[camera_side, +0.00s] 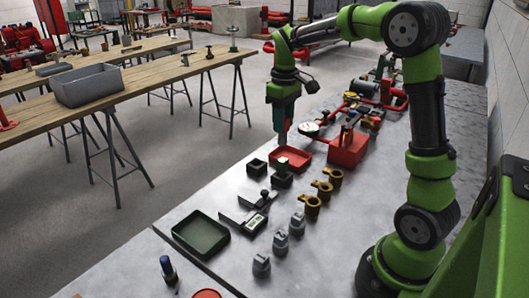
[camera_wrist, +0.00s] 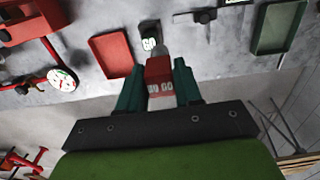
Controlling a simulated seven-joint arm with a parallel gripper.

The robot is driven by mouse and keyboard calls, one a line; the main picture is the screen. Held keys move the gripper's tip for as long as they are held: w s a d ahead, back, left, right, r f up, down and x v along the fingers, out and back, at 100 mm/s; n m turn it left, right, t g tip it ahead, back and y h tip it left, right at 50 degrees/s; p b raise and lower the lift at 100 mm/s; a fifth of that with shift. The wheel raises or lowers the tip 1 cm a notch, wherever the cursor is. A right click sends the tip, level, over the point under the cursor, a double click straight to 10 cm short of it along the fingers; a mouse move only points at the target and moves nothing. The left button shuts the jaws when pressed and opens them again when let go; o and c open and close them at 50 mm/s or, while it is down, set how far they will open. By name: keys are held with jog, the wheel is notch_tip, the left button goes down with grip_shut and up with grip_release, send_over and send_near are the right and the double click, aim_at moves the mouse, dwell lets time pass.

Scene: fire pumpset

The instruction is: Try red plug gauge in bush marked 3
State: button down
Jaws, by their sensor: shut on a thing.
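A silvery end points away from my gripper. In the side view my gripper (camera_side: 281,132) hangs above the bench near the red tray, with the gauge hardly distinguishable. Several grey bushes (camera_side: 281,242) stand in a row towards the front of the bench. Their pale marks are too small to read surely, so I cannot tell which is marked 3. They are not clearly seen in the wrist view.
An empty red tray (camera_side: 291,158) lies close below my gripper. Dark blocks (camera_side: 282,179), brass ring pieces (camera_side: 324,191), a caliper (camera_side: 248,220) and a green tray (camera_side: 201,235) lie nearby. A red toolbox (camera_side: 347,150) stands to the right.

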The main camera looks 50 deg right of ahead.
jog(key=s+a+f, duration=0.2)
jog(key=s+f, duration=0.1)
jog(key=s, duration=0.3)
jog(key=s+a+f, duration=0.1)
jog(key=s+f, duration=0.2)
jog(key=s, duration=0.4)
jog(key=shift+a+f, duration=0.2)
jog(key=shift+a, duration=0.15)
jog(key=shift+f, duration=2.2)
jog(key=shift+f, duration=0.6)
jog(key=shift+r, duration=0.25)
jog(key=shift+r, duration=1.55)
